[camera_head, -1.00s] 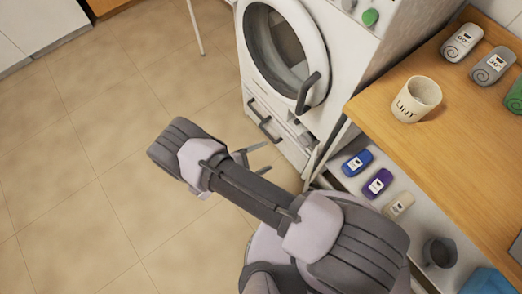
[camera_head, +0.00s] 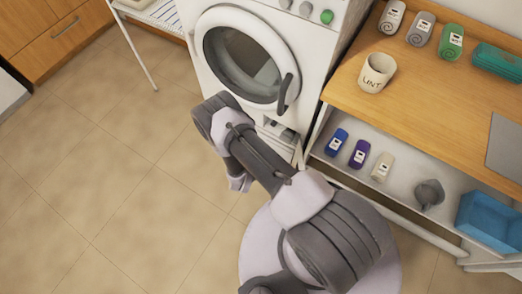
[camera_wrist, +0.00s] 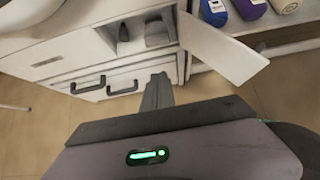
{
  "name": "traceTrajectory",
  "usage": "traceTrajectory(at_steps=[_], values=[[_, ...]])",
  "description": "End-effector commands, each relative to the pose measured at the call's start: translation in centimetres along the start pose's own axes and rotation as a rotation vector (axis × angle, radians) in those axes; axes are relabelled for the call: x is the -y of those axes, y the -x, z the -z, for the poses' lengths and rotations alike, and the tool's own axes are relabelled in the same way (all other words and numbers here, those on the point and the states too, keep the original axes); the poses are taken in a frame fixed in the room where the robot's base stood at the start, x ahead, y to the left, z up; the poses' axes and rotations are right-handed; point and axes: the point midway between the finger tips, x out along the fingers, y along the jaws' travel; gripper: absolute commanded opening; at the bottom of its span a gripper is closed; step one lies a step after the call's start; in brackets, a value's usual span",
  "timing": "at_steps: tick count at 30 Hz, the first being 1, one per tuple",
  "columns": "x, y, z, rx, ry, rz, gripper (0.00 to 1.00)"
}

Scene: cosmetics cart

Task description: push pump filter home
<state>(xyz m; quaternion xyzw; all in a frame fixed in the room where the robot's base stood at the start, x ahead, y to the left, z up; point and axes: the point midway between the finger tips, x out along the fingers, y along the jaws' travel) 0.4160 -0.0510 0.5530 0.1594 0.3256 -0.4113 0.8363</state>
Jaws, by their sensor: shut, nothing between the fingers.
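The washing machine (camera_head: 215,22) stands at the top of the head view, its round door shut. In the wrist view its low compartment is open, with the white flap (camera_wrist: 225,50) swung out to the right. A grey rounded part, which looks like the pump filter (camera_wrist: 157,34), sits inside; how far in it is I cannot tell. A smaller dark part (camera_wrist: 123,32) is left of it. My gripper (camera_wrist: 158,80) is shut and empty, in front of and below the opening in the picture, apart from the filter. In the head view my arm covers much of the compartment.
Drawer handles (camera_wrist: 88,86) stick out below the compartment. The tiled floor at left is clear.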

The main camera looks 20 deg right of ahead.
Motion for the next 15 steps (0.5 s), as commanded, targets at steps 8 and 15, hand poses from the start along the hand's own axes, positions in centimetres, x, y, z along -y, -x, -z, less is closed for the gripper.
traceTrajectory(at_steps=[8,15], values=[[0.1,-5.3,0.5,-0.003,0.003,-0.001,0.00],[0.0,-10.5,0.5,-0.002,0.003,-0.003,0.00]])
